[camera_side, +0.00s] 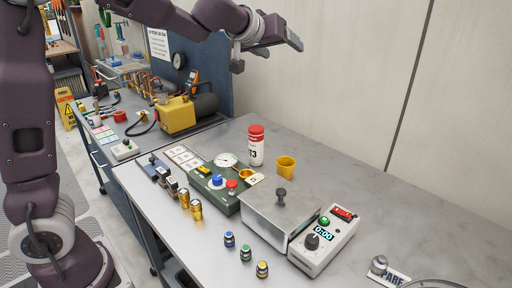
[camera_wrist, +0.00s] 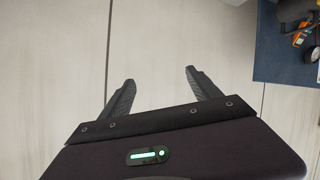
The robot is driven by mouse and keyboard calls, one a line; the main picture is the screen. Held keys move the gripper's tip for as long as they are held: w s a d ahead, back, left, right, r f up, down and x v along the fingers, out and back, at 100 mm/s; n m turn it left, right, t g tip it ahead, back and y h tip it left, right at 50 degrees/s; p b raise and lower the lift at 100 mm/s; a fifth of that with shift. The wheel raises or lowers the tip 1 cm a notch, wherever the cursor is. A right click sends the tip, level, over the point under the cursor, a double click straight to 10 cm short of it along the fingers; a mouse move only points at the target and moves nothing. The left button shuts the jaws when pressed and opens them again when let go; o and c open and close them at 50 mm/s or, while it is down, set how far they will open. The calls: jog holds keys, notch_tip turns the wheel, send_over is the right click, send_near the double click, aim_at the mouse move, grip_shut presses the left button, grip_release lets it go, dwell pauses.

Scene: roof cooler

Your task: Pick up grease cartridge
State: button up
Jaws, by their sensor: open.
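A white upright canister with a red lid (camera_side: 256,146) and dark lettering ending in "T3" stands on the grey metal bench; it may be the grease cartridge, but its label is only partly readable. Two small gold cylinders (camera_side: 190,203) stand near the bench's front left, and I cannot tell whether either is the cartridge. My gripper (camera_wrist: 160,78) is open and empty in the wrist view, facing the pale wall panels. In the side view it is high above the bench's back edge, well clear of the canister and everything else.
The bench (camera_side: 375,205) also carries a yellow cup (camera_side: 286,168), a green panel (camera_side: 213,192), a lidded metal box (camera_side: 280,213), a control box with display (camera_side: 322,241) and several small coloured-top bottles (camera_side: 246,254). A yellow pump (camera_side: 177,115) stands behind left. The back right is clear.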

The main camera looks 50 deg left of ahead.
jog(key=w+a+f+n+g+y, duration=0.25)
jog(key=a+f+y, duration=0.2)
jog(key=a, duration=0.25)
jog(key=n+g+y, duration=0.1)
jog(key=y, duration=0.2)
send_over(256, 138)
notch_tip(256, 138, down, 5)
jog(key=shift+h, duration=0.25)
jog(key=f, duration=2)
jog(key=shift+s+d+f, duration=0.4)
jog(key=x, duration=0.6)
jog(key=shift+w+a+f, duration=0.1)
jog(key=shift+a+f, duration=0.05)
jog(key=shift+f, duration=0.15)
jog(key=shift+w+a+f, duration=0.1)
jog(key=shift+w+a, duration=0.1)
jog(key=shift+w, duration=0.05)
grip_shut()
